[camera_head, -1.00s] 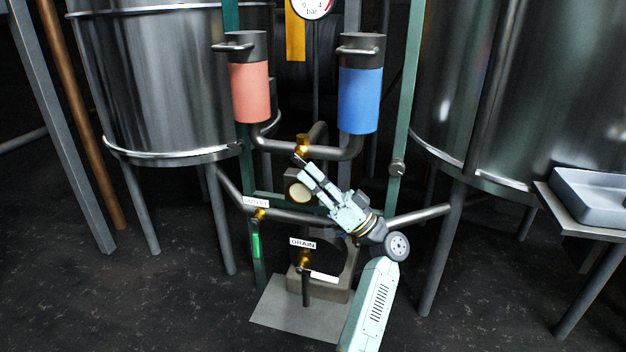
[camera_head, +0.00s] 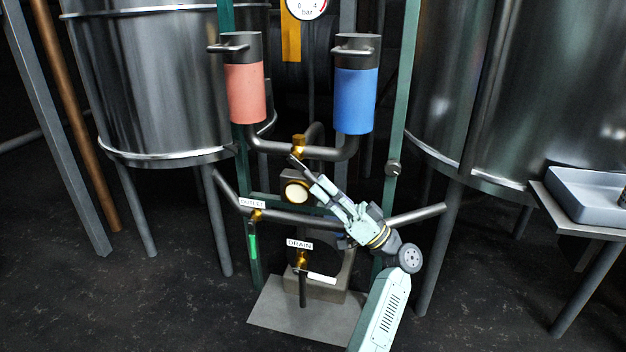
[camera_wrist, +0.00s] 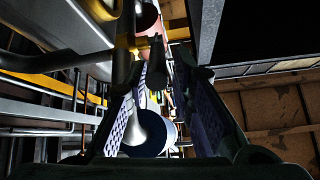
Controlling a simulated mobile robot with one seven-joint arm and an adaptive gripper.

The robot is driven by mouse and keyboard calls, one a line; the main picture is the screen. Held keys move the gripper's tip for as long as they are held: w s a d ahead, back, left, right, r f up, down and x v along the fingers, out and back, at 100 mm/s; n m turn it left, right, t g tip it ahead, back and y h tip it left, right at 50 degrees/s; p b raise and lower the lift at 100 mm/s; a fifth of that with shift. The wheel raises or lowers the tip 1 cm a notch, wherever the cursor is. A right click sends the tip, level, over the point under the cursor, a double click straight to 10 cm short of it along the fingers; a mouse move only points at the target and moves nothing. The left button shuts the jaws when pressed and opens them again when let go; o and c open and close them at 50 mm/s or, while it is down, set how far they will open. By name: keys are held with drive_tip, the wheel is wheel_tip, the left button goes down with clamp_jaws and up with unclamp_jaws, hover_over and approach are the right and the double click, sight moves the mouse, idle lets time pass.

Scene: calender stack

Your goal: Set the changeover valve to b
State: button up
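The brass changeover valve (camera_head: 299,146) sits on the pipe junction between the red housing (camera_head: 246,92) and the blue housing (camera_head: 355,100). Its dark lever (camera_head: 297,161) slants down to the right, towards my gripper (camera_head: 313,181). In the wrist view, the brass valve body (camera_wrist: 150,44) is ahead and the dark lever (camera_wrist: 155,66) shows near the gap between the fingertips of my gripper (camera_wrist: 163,70). The fingers stand apart, so the gripper is open. I cannot tell whether a finger touches the lever.
A pale round face (camera_head: 296,192) is just below left of the fingers. The outlet valve (camera_head: 257,215) and drain valve (camera_head: 302,259) are lower down. Green posts (camera_head: 400,120) and steel tanks (camera_head: 150,80) flank the pipes. A grey basin (camera_head: 585,195) is at right.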

drive_tip(key=s+d, duration=0.4)
drive_tip(key=d, duration=0.5)
drive_tip(key=shift+s+d+r, duration=0.15)
drive_tip(key=shift+d, duration=0.15)
drive_tip(key=shift+c, duration=0.3)
